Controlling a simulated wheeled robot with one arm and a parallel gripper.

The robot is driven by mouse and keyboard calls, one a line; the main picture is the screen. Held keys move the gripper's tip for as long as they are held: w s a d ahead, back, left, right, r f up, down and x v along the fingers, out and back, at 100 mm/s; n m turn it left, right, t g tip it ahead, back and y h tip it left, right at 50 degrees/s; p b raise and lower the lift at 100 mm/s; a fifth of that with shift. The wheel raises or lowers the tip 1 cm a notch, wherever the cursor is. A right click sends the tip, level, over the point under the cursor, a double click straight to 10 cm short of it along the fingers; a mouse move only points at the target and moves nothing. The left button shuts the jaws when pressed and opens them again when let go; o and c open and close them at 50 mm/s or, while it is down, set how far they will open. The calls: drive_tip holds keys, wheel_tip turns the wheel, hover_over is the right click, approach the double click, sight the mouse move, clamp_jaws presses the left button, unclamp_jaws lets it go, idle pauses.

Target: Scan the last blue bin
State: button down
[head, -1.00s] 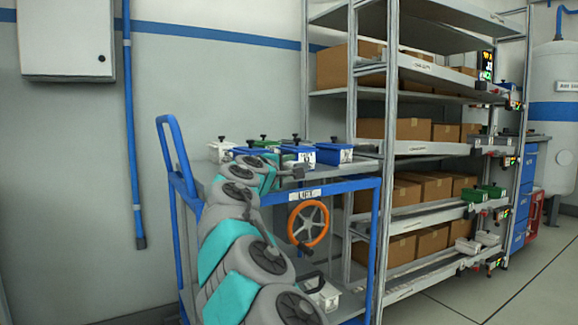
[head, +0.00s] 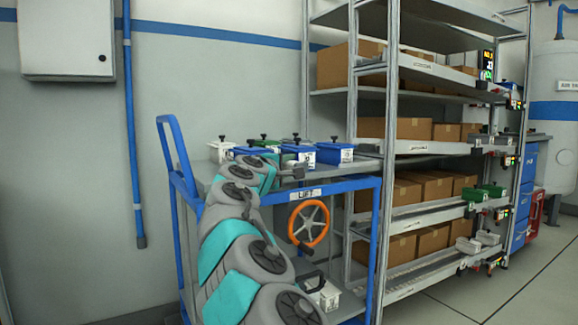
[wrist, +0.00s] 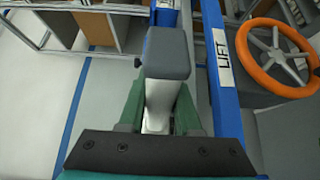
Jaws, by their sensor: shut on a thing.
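Two blue bins with white labels and black handles stand on the top deck of the cart, one at the right (head: 335,153) and one left of it (head: 301,156). My gripper (head: 292,173) is in front of them at deck height, small and partly hidden by my arm. In the wrist view my gripper (wrist: 158,122) is shut on a scanner (wrist: 167,55) with a dark grey head and a pale handle. A blue surface (wrist: 165,17) shows just beyond the scanner head, probably a blue bin. I cannot tell whether they touch.
The blue-framed cart (head: 181,183) carries an orange handwheel (head: 309,223) and a LIFT label. A white bin (head: 221,151) and green bins (head: 264,144) share its deck. White bins (head: 328,296) sit lower down. A rack (head: 393,170) of cardboard boxes stands at right.

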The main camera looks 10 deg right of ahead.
drive_tip(key=shift+s+d+b, duration=0.25)
drive_tip(key=shift+s+d, duration=0.1)
drive_tip(key=shift+s, duration=0.25)
drive_tip(key=shift+s+d+b, duration=0.2)
drive_tip(key=shift+s+d, duration=0.1)
drive_tip(key=shift+s, duration=0.3)
drive_tip(key=shift+s+d, duration=0.5)
drive_tip(key=shift+s, duration=0.25)
drive_tip(key=shift+s+d, duration=0.45)
drive_tip(key=shift+s, duration=0.25)
drive_tip(key=shift+s+d, duration=0.5)
drive_tip(key=shift+s, duration=0.25)
